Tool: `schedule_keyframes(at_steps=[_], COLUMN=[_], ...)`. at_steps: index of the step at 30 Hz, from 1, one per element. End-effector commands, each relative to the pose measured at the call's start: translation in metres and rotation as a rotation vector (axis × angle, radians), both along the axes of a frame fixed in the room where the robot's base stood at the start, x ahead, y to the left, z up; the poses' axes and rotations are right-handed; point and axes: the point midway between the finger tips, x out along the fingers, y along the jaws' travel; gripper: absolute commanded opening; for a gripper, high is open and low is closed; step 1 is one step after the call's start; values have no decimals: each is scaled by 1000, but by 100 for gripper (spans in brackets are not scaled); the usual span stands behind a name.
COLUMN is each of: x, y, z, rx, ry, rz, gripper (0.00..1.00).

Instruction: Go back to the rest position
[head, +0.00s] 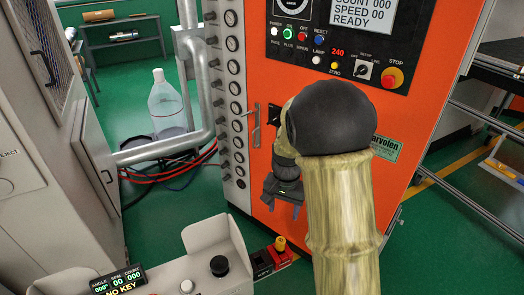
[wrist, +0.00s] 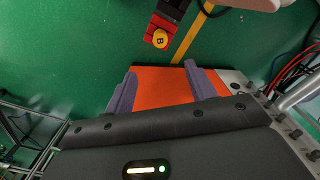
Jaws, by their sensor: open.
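My gripper (head: 283,206) hangs in front of the orange machine cabinet (head: 262,130) in the head view, below my arm's dark joint. Its jaws point down. In the wrist view my gripper (wrist: 164,88) shows two purple-grey fingers spread apart with nothing between them. The orange cabinet face (wrist: 160,85) shows behind and between the fingers. Part of the gripper is hidden by my own arm in the head view.
A grey control box (head: 205,265) with a black knob stands at the front. A red block with a yellow knob (head: 280,246) sits beside it, also in the wrist view (wrist: 160,38). A clear bottle (head: 165,102) stands behind grey pipes.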

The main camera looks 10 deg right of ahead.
Motion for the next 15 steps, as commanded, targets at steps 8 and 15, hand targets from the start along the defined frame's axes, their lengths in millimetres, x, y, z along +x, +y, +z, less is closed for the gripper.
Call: schedule_keyframes(at_steps=[8,15], x=[-24,-95], y=[-2,1], z=[12,31], rx=[4,-19], ry=[-40,-151], rz=[89,368], gripper=[55,55])
